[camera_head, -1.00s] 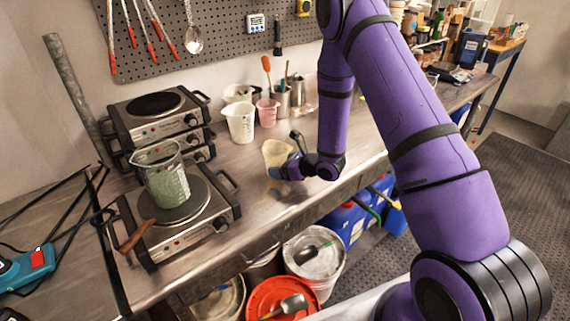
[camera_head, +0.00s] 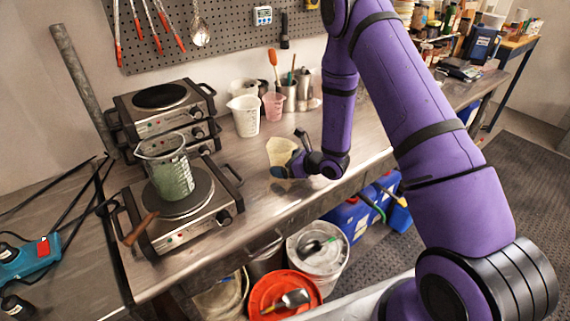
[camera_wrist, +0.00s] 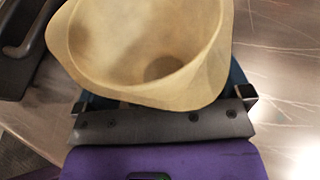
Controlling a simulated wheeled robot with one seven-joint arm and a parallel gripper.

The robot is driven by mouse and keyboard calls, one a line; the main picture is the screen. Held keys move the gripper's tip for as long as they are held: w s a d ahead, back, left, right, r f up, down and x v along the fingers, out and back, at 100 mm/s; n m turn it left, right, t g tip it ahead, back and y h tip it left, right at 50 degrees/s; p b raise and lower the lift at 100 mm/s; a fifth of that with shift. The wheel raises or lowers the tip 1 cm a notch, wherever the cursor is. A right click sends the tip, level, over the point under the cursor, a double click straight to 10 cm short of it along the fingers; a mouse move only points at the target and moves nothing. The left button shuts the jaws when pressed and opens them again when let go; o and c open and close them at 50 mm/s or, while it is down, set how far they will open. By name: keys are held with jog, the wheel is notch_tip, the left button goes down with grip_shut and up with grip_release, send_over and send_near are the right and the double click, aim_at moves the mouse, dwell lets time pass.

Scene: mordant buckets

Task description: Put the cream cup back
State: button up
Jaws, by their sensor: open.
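The cream cup (camera_head: 281,151) stands upright on the steel bench, near its front edge. In the wrist view, the empty cream cup (camera_wrist: 140,50) fills the upper middle, with its wide mouth towards the camera. My gripper (camera_head: 284,171) is low at the cup's front right side in the head view. In the wrist view, my gripper (camera_wrist: 165,95) is open, with a blue finger partly showing on each side of the cup. The cup hides the fingertips, and I cannot tell whether the fingers touch it.
A white jug (camera_head: 245,116), a pink cup (camera_head: 273,106) and steel canisters (camera_head: 290,97) stand behind the cream cup. A hotplate (camera_head: 183,208) bears a glass beaker (camera_head: 170,174) of green liquid on the left. Bare bench (camera_head: 365,128) lies to the right of my forearm.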

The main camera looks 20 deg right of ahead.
jog(key=v, duration=1.2)
jog(key=s+a+r+n+g+y, duration=0.1)
jog(key=s+a+r+n+g, duration=0.3)
jog(key=r, duration=0.3)
jog(key=s+a+r+n+g+y, duration=0.1)
jog(key=s+a+r+n+g, duration=0.1)
jog(key=s+r+n, duration=0.35)
jog(key=s+a+r+n+g+y, duration=0.1)
jog(key=s+a+r+n+g, duration=0.2)
jog(key=r+n, duration=0.5)
jog(key=s+d+r+n+t+h, duration=0.2)
jog(key=s+d+r+n+h, duration=0.2)
jog(key=s+r, duration=0.3)
jog(key=s+d+r+n+t+h, duration=0.2)
jog(key=s+d+r+n+h, duration=0.2)
jog(key=s, duration=0.5)
jog(key=shift+r+n+h, duration=1.25)
jog(key=shift+r+h, duration=0.55)
jog(key=shift+d, duration=0.15)
